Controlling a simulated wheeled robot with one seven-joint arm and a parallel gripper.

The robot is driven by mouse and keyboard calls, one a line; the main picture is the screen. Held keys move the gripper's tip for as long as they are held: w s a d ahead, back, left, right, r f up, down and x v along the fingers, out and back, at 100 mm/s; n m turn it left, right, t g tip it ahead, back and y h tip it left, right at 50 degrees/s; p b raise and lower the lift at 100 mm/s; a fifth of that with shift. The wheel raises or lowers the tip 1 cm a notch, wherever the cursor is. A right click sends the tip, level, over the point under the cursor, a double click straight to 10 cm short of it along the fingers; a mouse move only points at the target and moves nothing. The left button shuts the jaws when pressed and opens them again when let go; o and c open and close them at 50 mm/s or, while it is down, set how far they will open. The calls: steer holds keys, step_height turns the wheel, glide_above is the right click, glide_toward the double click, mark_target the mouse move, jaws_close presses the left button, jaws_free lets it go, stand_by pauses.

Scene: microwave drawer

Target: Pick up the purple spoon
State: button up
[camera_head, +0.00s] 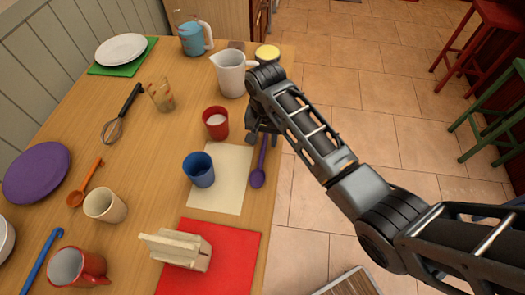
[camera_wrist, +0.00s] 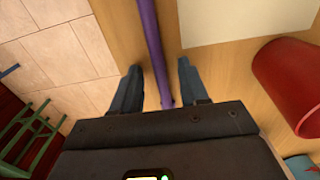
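The purple spoon (camera_head: 258,177) lies near the right edge of the wooden table, its bowl toward the front beside the cream mat. Its handle runs back under my gripper (camera_head: 263,136). In the wrist view the purple handle (camera_wrist: 152,45) passes between my two fingers (camera_wrist: 158,88), with a gap on each side. My gripper is open and low over the table edge. In the head view the arm hides the far end of the handle. I cannot tell how high the fingertips are above the table.
A red cup (camera_head: 215,122) stands close left of my gripper. A blue cup (camera_head: 199,169) stands on the cream mat (camera_head: 232,180). A white pitcher (camera_head: 230,75) is behind. A wooden holder (camera_head: 180,252) sits on a red mat. Right of the table is open tiled floor with stools (camera_head: 490,35).

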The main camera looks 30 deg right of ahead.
jaws_close()
steer(key=shift+r, duration=0.15)
stand_by(0.4)
